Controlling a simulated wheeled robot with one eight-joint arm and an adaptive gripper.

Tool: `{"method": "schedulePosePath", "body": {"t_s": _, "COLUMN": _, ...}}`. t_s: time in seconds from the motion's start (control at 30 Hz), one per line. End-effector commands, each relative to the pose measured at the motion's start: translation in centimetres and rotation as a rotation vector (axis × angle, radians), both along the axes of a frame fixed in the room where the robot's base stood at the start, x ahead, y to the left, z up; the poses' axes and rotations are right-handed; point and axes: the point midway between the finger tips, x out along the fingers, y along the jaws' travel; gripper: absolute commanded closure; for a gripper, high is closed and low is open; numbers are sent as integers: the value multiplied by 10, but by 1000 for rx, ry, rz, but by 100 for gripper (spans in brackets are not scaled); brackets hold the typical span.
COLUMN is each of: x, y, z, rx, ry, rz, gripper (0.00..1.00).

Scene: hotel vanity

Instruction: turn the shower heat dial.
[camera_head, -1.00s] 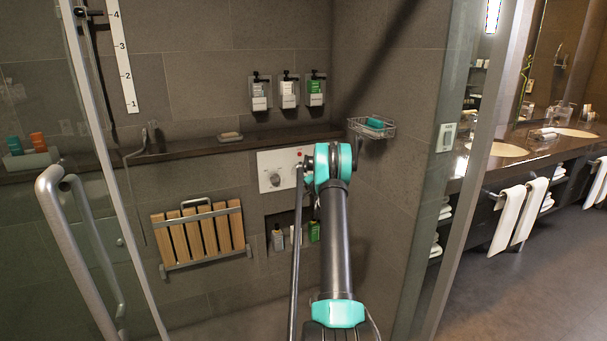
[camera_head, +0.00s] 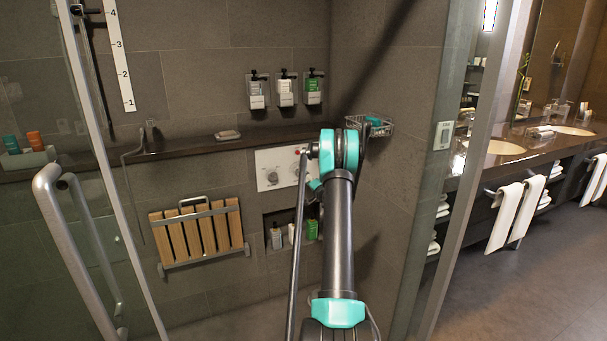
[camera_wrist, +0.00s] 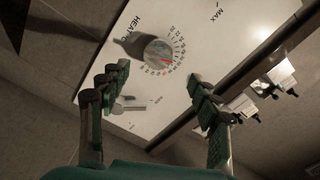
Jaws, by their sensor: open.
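The heat dial (camera_wrist: 158,52) is a round metallic knob in the wrist view, with a printed scale around it and a label starting "HEAT" beside it. It sits on a white control panel (camera_wrist: 195,20), which also shows in the head view (camera_head: 262,160) on the shower's back wall. My gripper (camera_wrist: 155,80) is open, with a finger on each side of the view. The dial appears between and beyond the fingertips, with no visible contact. A smaller control (camera_wrist: 130,106) shows behind the left finger. In the head view my arm hides part of the panel and most of the gripper.
A dark shelf (camera_head: 190,148) runs above the panel. A wire basket (camera_head: 380,128) is at the right wall, and a niche with bottles (camera_head: 276,238) is below. A folding wooden seat (camera_head: 197,232) hangs to the left. The glass door's handle (camera_head: 70,250) is at the near left.

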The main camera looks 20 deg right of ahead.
Motion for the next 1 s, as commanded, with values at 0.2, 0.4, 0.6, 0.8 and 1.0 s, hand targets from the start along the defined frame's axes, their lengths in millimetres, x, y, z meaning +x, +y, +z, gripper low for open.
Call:
{"method": "schedulePosePath", "body": {"t_s": 0.2, "x": -33, "y": -1, "z": 1, "rx": 0, "ry": 0, "rz": -1, "gripper": 37}}
{"method": "schedulePosePath", "body": {"t_s": 0.4, "x": -42, "y": -1, "z": 1, "rx": 0, "ry": -1, "rz": 0, "gripper": 37}}
{"method": "schedulePosePath", "body": {"t_s": 0.6, "x": -42, "y": -1, "z": 1, "rx": 0, "ry": -1, "rz": 0, "gripper": 37}}
{"method": "schedulePosePath", "body": {"t_s": 0.8, "x": -42, "y": -1, "z": 1, "rx": 0, "ry": -1, "rz": 0, "gripper": 37}}
{"method": "schedulePosePath", "body": {"t_s": 1.0, "x": -46, "y": 21, "z": 12, "rx": -28, "ry": 22, "rz": 36, "gripper": 37}}
